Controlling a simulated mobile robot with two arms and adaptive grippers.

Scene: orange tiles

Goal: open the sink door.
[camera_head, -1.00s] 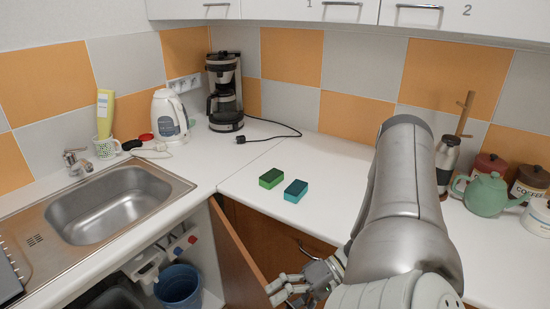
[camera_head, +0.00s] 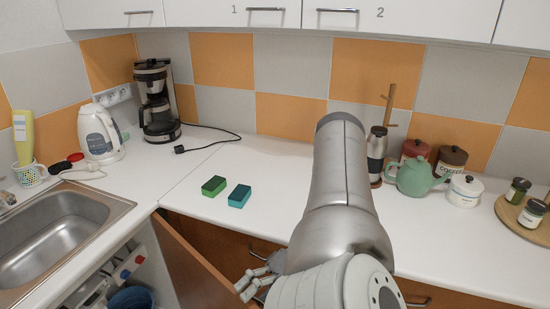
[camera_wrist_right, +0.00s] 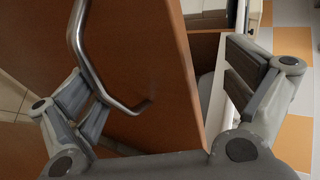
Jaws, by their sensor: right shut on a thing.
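The sink door (camera_head: 190,262) is a brown wooden panel, standing swung out from the cabinet under the sink (camera_head: 50,235) in the head view. My right gripper (camera_head: 255,284) is at the door's outer edge. In the right wrist view the door (camera_wrist_right: 150,60) lies between the two fingers of my right gripper (camera_wrist_right: 165,105), and the gripper is shut on it. The metal door handle (camera_wrist_right: 88,70) runs close to the left finger. Contact of each finger is hard to see. My left gripper is not in view.
Inside the open cabinet are a blue bucket (camera_head: 132,298) and white fittings with a red knob (camera_head: 126,274). The counter above holds a green sponge (camera_head: 214,186), a teal sponge (camera_head: 239,196), a kettle (camera_head: 100,134) and a teapot (camera_head: 416,176).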

